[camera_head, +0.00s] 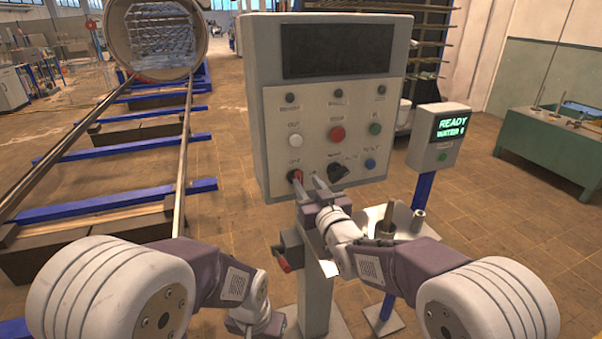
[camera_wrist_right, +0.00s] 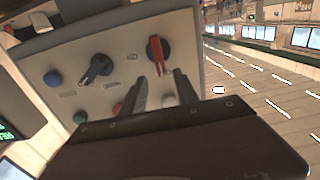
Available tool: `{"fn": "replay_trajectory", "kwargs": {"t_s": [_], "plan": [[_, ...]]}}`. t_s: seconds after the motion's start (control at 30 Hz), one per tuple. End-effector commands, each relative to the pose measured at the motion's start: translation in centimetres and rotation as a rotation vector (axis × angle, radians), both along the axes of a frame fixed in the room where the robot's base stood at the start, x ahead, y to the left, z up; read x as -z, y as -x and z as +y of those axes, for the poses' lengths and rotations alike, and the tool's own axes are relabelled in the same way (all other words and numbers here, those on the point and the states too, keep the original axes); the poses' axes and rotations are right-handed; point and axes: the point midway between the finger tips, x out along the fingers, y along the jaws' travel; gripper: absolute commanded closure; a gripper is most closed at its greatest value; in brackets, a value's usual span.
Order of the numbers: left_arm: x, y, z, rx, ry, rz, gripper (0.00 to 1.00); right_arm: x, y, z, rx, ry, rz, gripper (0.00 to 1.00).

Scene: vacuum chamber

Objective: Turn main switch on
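The grey control panel (camera_head: 264,110) stands upright in front of me. Its red-handled rotary switch (camera_head: 294,175) is at the lower left, on a dark round base; in the right wrist view the red handle (camera_wrist_right: 156,50) lies just beyond my fingertips. My right gripper (camera_head: 307,178) is at the panel's lower edge, its two fingers apart with nothing between them; the wrist view shows the open gap (camera_wrist_right: 161,82). I cannot tell whether a finger touches the panel. My left gripper (camera_head: 268,322) is low at the bottom; its fingers do not show.
A black knob (camera_head: 338,171) sits right of the red switch, with a blue button (camera_head: 370,163) beyond it. White (camera_head: 295,140), red (camera_head: 337,133) and green (camera_head: 375,128) buttons are above. A small display box (camera_head: 440,138) reading READY stands to the right.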

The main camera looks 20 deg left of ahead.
Motion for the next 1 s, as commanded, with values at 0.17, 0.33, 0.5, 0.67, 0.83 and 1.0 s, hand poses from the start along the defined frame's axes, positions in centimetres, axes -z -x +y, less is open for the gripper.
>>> {"fn": "replay_trajectory", "kwargs": {"t_s": [0.17, 0.33, 0.5, 0.67, 0.83, 1.0], "plan": [[-1.2, 0.0, 0.0, 0.000, 0.000, 0.000, 0.64, -0.2, -3.1, 2.1, -0.001, 0.000, 0.000, 0.64], [-1.5, 0.0, 0.0, 0.000, 0.000, 0.000, 0.64, -0.1, -4.7, 3.2, 0.000, 0.001, 0.001, 0.64], [-1.5, 0.0, 0.0, 0.000, 0.000, 0.000, 0.64, 0.0, -5.0, 3.4, 0.000, 0.001, 0.001, 0.64], [-1.5, 0.0, 0.0, 0.000, 0.000, 0.000, 0.64, 0.0, -5.0, 3.4, 0.000, 0.001, 0.001, 0.69], [-1.5, 0.0, 0.0, 0.000, 0.000, 0.000, 0.64, 0.0, -5.0, 3.4, -0.001, 0.001, 0.001, 1.00], [-1.4, 0.0, 0.0, 0.000, 0.000, 0.000, 0.64, 0.0, -5.0, 3.4, -0.001, -0.003, 0.002, 1.00]]}}
